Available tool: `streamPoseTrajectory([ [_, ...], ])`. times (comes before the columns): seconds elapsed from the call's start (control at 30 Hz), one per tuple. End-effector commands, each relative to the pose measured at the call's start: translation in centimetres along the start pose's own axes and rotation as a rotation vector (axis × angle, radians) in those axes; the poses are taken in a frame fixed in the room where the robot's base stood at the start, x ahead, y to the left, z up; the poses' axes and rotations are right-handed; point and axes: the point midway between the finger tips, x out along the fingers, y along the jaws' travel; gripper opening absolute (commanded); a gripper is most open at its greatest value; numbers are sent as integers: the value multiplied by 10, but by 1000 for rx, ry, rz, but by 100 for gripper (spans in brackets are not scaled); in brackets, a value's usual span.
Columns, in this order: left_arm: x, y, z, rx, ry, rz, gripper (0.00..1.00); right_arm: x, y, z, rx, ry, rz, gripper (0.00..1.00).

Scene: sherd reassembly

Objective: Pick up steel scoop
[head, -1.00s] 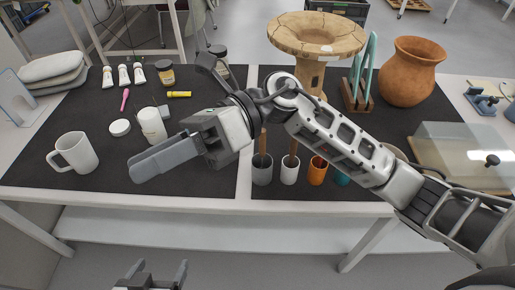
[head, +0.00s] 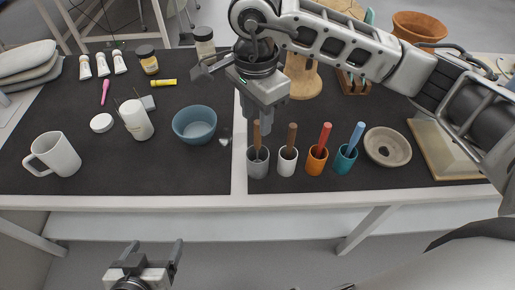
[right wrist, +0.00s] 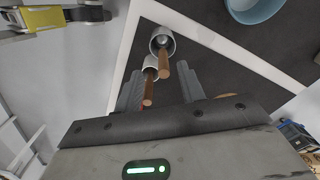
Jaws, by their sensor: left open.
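I cannot tell for certain which tool is the steel scoop. A small shiny metal piece (head: 225,138) lies right of the blue bowl. Wooden-handled tools stand in the grey cup (head: 257,168) and the white cup (head: 287,166); their heads are mostly hidden. My right gripper (head: 258,122) points down, close to the grey cup's wooden handle (head: 257,134). In the right wrist view its fingers (right wrist: 157,88) are apart, with the handles (right wrist: 164,70) showing between them; no grip is visible. My left gripper (head: 152,254) is open and empty in front of the table.
An orange cup (head: 317,164) and a teal cup (head: 344,162) with tools stand right of the white cup.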

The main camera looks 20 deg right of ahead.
Motion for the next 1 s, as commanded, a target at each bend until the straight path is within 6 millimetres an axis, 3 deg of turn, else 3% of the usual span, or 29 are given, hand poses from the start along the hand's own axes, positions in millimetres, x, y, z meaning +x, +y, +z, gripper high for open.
streamPoseTrajectory([
  [0.3,-1,-1,-3,5,-2,-2,80,27,-1,-2,3,-1,2,39],
  [0.6,-3,-2,-4,7,-8,-7,80,68,-3,-6,2,-2,1,39],
  [0.87,-3,-3,-5,5,-2,-9,80,72,-4,-6,1,-1,-1,39],
  [0.9,-3,-3,-5,4,-2,-9,80,72,-4,-6,1,-2,-1,36],
  [1.0,-2,-2,-5,1,-2,-10,80,72,-4,-6,1,-2,-1,9],
])
